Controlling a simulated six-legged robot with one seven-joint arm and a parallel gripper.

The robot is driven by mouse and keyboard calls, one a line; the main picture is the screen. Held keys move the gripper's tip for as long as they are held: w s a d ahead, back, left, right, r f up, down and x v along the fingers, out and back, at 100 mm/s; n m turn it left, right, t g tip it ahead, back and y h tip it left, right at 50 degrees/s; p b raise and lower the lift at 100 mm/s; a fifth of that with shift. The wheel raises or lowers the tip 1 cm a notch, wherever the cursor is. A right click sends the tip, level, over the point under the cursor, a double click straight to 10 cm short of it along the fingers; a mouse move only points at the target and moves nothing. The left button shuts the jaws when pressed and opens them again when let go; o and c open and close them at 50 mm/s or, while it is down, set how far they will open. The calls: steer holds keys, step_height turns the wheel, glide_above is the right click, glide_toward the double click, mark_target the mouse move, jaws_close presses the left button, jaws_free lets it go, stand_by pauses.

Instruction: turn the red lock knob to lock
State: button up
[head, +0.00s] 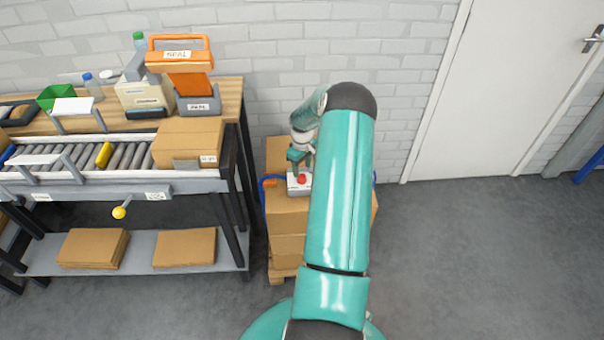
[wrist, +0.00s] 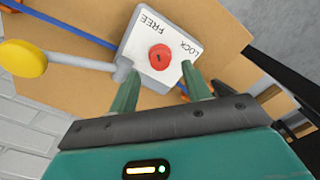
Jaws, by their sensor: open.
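The red lock knob (wrist: 159,58) is a round red disc with a small dark mark in its middle. It sits on a white box (wrist: 189,24) printed FREE on one side and LOCK on the other. Which word the mark points to I cannot tell. In the head view the knob (head: 301,180) and its white box (head: 296,189) show on top of the cartons, partly beside my arm. My gripper (wrist: 160,72) is open, its two green fingers apart near the knob's near side; no contact is visible. In the head view my gripper (head: 299,160) is just above the box.
The white box stands on stacked cartons (head: 286,215) with a blue strap (wrist: 68,27). A roller conveyor (head: 80,160) stands left; the floor (head: 470,250) at right is clear.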

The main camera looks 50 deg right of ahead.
mark_target(302, 175)
steer(key=shift+f, duration=1.95)
steer(key=c, duration=1)
